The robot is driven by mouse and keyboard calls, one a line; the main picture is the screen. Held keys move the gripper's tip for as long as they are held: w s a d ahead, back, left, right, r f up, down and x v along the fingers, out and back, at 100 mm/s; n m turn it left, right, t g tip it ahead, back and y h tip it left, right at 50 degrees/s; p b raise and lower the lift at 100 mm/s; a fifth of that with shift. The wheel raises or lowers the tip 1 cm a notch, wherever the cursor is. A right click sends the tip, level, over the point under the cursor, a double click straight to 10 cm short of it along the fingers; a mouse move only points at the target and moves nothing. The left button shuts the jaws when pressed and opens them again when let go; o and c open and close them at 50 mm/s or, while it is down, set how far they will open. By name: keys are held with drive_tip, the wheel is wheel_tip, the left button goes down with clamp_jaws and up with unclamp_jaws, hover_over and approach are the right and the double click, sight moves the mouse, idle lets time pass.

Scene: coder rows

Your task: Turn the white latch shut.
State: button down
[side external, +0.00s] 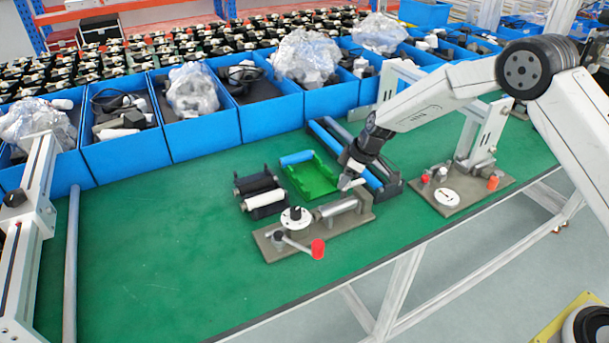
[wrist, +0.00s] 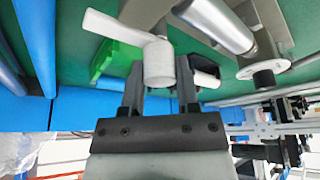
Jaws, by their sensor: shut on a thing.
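The white latch (wrist: 159,62) is in the wrist view, a short cylinder with a flat lever reaching to the upper left. My gripper (wrist: 160,72) has a dark finger on each side of the cylinder and is shut on it. In the side view my gripper (side external: 350,172) points down at the right end of a grey-brown fixture plate (side external: 270,243). There the latch (side external: 352,184) shows only as a small white piece, partly hidden by the gripper.
The fixture carries a metal cylinder (side external: 335,208), a white dial (side external: 296,217) and a red-knobbed lever (side external: 318,249). A green tray (side external: 312,180) and black holders with rollers (side external: 260,192) stand close behind. Blue bins (side external: 127,152) line the back. The green table is clear at left.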

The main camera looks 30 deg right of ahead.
drive_tip(key=shift+m, duration=0.5)
drive_tip(key=shift+m+t+h, duration=0.5)
drive_tip(key=shift+m+h, duration=0.1)
drive_tip(key=shift+m, duration=1.1)
drive_tip(key=shift+m+h, duration=1)
drive_tip(key=shift+m, duration=1.4)
drive_tip(key=shift+m+h, duration=0.8)
drive_tip(key=shift+m, duration=1.4)
drive_tip(key=shift+m+g+h, duration=0.4)
drive_tip(key=shift+m+h, duration=0.3)
drive_tip(key=shift+m, duration=1.4)
drive_tip(key=shift+c, duration=1.7)
unclamp_jaws()
